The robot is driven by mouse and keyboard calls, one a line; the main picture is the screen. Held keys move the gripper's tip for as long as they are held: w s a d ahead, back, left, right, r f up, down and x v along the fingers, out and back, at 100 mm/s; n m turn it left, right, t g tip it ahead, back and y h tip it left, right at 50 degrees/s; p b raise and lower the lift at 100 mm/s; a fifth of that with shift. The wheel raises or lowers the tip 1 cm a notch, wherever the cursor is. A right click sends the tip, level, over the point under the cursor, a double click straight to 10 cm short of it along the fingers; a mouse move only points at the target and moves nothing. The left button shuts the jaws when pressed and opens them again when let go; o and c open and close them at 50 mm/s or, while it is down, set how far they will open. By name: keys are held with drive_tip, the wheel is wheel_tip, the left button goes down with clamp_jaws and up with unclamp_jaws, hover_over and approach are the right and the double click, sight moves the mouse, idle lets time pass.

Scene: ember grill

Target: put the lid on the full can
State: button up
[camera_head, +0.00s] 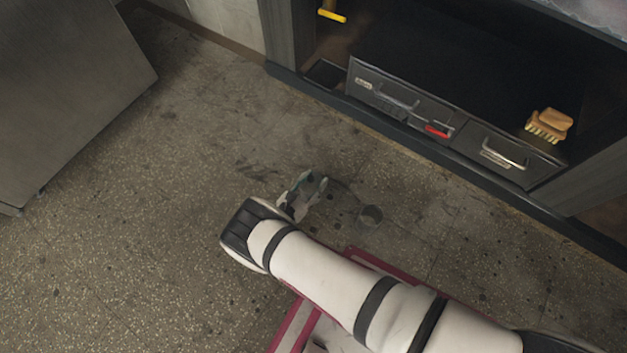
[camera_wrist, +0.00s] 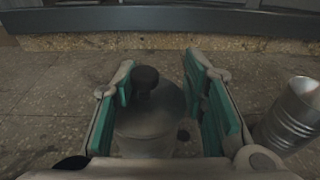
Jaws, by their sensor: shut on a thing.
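My gripper (camera_head: 303,192) is low over the speckled floor, with its teal finger pads on both sides of a grey round lid with a black knob (camera_wrist: 148,118) in the wrist view. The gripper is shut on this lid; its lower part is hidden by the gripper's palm. A ribbed metal can (camera_wrist: 291,118) stands to the right of the right finger, apart from it and cut by the frame's edge.
A dark cabinet with drawers (camera_head: 400,98) runs along the back. A wooden brush (camera_head: 549,124) lies on top of it, and a red item (camera_head: 437,131) is at the drawer front. A grey metal unit (camera_head: 70,90) stands at left. The floor at left is clear.

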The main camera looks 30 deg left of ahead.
drive_tip(key=o, duration=1.5)
drive_tip(key=shift+r, duration=0.15)
drive_tip(key=shift+r+p, duration=2.45)
drive_tip(key=shift+r, duration=0.95)
clamp_jaws()
drive_tip(key=shift+f, duration=0.1)
drive_tip(key=shift+f+b, duration=0.35)
drive_tip(key=shift+b, duration=0.1)
